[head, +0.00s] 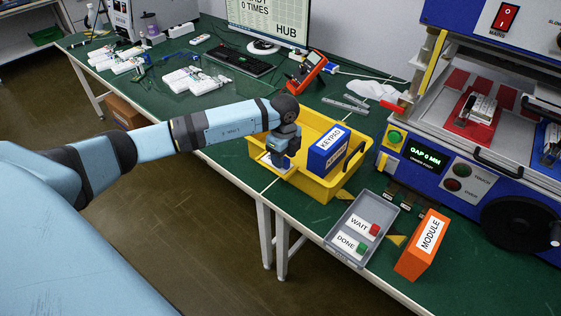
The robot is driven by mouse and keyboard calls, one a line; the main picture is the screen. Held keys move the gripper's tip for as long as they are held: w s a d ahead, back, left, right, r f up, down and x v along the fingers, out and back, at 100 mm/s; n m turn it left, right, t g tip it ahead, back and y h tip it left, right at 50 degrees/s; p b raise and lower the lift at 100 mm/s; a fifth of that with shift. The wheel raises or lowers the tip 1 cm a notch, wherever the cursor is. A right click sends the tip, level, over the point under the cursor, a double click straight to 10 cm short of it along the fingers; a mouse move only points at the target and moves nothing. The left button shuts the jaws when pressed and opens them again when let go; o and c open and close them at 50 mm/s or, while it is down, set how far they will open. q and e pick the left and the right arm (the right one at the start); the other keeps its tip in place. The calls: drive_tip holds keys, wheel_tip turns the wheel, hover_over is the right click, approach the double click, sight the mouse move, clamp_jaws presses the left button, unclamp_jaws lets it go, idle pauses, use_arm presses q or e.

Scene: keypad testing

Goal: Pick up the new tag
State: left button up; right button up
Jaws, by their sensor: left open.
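My left gripper (277,166) points down inside the yellow bin (306,182), at its left end. A small white piece shows right under and beside the fingers, low in the bin; it may be the tag, but the gripper partly hides it and I cannot read it. My left gripper is open; its fingertips are small and partly hidden. A blue box labelled KEYPAD (327,149) stands in the bin to the right of my gripper. My right gripper is not in view.
A grey tray (379,198) with WAIT and DONE labels, a red piece and a green piece sits at the front. An orange MODULE box (423,246) stands beside it. A blue test machine (420,169) fills the right. An orange meter (306,72) and keyboard (241,62) are behind.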

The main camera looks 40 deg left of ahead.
use_arm(q)
drive_tip(key=shift+f, duration=0.6)
clamp_jaws()
drive_tip(key=shift+r, duration=0.1)
